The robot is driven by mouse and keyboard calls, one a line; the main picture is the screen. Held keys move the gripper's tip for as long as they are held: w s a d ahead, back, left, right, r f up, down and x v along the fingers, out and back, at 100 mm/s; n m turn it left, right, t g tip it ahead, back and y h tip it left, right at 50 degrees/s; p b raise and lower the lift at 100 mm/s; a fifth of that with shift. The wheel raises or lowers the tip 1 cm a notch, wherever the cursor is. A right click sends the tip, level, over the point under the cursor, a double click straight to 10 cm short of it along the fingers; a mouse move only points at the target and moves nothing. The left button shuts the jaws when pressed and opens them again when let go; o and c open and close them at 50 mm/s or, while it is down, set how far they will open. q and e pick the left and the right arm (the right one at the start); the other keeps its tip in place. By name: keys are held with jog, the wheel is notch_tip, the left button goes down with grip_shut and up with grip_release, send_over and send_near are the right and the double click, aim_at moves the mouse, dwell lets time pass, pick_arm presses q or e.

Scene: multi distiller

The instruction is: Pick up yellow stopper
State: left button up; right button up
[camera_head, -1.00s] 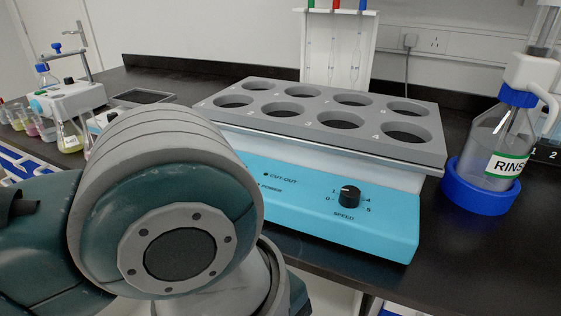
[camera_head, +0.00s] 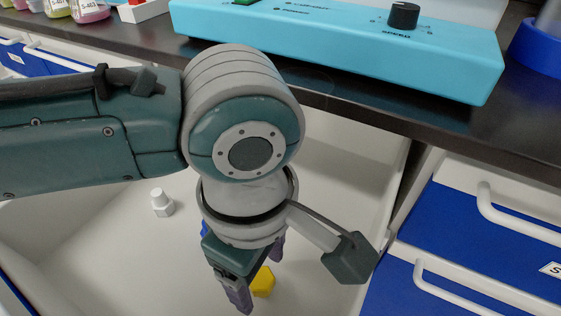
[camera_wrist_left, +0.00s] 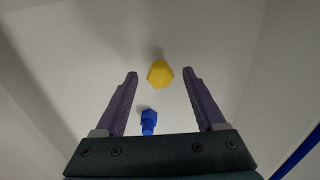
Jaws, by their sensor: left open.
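The yellow stopper (camera_head: 264,283) lies on the pale floor of an open drawer, partly hidden behind my left gripper in the head view. In the left wrist view the yellow stopper (camera_wrist_left: 160,73) shows just beyond the fingertips, roughly centred between them. My left gripper (camera_head: 258,275) points down into the drawer. Its two purple fingers are apart with nothing held between them, as the left wrist view (camera_wrist_left: 160,76) also shows. My right gripper is in neither view.
A blue stopper (camera_wrist_left: 149,121) lies nearer the gripper's palm in the wrist view. A white stopper (camera_head: 162,203) stands left in the drawer. The drawer wall (camera_head: 385,185) is to the right. The dark bench (camera_head: 340,92) with a light-blue device (camera_head: 340,45) is behind.

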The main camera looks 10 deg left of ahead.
pick_arm(q)
notch_tip(320, 180, down, 3)
jog(key=shift+r+b, duration=0.1)
jog(key=shift+b, duration=0.25)
grip_shut()
dwell(0.3)
